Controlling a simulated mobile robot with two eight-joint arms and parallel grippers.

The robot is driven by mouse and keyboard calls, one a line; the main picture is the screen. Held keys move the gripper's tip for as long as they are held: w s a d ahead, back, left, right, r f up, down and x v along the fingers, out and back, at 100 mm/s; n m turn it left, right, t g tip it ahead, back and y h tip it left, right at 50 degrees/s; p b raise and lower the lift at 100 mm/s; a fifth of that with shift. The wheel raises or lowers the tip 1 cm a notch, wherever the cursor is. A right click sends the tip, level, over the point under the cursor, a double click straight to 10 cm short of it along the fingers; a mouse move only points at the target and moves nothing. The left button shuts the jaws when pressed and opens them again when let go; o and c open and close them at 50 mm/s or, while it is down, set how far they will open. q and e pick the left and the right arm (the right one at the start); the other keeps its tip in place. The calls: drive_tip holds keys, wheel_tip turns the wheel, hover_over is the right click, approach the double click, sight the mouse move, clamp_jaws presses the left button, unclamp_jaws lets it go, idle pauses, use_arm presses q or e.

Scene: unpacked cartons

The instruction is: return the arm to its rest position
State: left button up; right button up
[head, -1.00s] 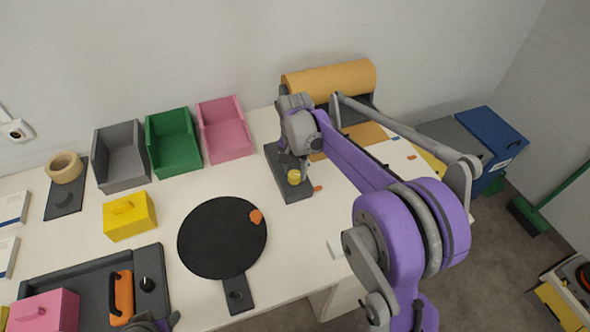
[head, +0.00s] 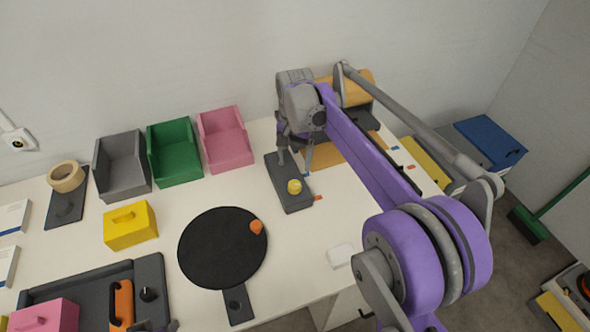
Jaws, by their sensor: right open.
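My right arm reaches in from the lower right across the table. My right gripper (head: 296,160) is open and empty, with its fingers pointing down above the far part of a dark grey base plate (head: 291,200). A small yellow round piece (head: 294,186) is on that plate, in front of the fingers and apart from them. My left gripper is not clearly in view.
A black round disc (head: 215,250) with an orange piece (head: 257,227) lies mid-table. Grey, green and pink bins (head: 225,150) stand at the back left. A yellow box (head: 130,225) and a dark tray (head: 80,283) are left. A yellow-orange roll (head: 355,88) is behind my right arm.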

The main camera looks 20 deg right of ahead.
drive_tip(key=shift+r, duration=0.95)
drive_tip(key=s+a+f+n+t+p, duration=0.1)
drive_tip(key=s+a+f+n, duration=0.1)
drive_tip(key=s, duration=0.6)
drive_tip(key=s+a+f+n+t+p, duration=0.1)
drive_tip(key=s+n, duration=0.3)
drive_tip(key=s, duration=0.4)
drive_tip(key=s+a+f+n+t+p, duration=0.1)
drive_tip(key=s+a+f+n+t, duration=0.1)
drive_tip(key=s, duration=0.6)
drive_tip(key=shift+s+a+f+n+t, duration=0.25)
drive_tip(key=shift+a+f+n+t, duration=0.1)
drive_tip(key=shift+a+n+t, duration=0.35)
drive_tip(key=shift+d, duration=0.15)
drive_tip(key=shift+c, duration=0.2)
